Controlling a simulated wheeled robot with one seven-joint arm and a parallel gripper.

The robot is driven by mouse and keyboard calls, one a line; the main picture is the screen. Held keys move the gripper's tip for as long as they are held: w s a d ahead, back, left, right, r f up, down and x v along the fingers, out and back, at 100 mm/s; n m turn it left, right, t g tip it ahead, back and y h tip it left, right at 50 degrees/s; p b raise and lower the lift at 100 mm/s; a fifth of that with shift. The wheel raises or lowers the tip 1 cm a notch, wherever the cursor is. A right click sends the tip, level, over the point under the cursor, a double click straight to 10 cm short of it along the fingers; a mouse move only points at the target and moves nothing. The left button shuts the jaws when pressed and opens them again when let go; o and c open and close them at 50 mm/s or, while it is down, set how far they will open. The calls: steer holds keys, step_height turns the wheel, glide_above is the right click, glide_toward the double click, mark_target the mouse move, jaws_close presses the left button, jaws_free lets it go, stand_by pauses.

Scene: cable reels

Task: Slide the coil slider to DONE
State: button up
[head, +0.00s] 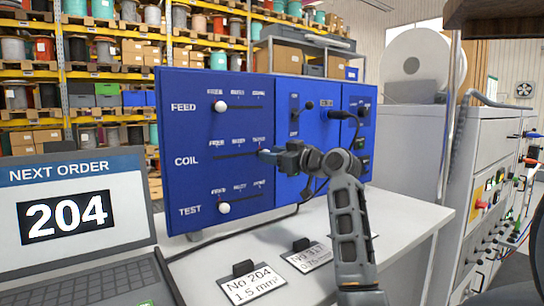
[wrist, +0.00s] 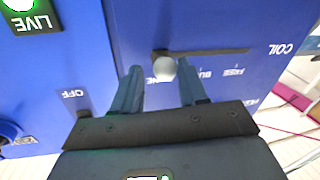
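The blue panel (head: 180,140) carries three sliders marked FEED, COIL and TEST. In the wrist view, which is upside down, the COIL slider's white knob (wrist: 165,69) stands at the DONE end of its dark slot (wrist: 215,51). In the head view my gripper (head: 264,153) is at the right end of the COIL slot (head: 235,156) and hides the knob.
The FEED knob (head: 220,106) and TEST knob (head: 223,208) stand at the left of their slots. Other switches (head: 309,104) and cables are on the panel's right part. A laptop (head: 75,215) showing 204 and two label cards (head: 252,284) are on the white table.

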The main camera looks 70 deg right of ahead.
steer(key=shift+o, duration=0.9)
steer(key=b+v, duration=0.2)
steer(key=v, duration=0.5)
steer(key=shift+s+a, duration=0.2)
steer(key=shift+s, duration=0.15)
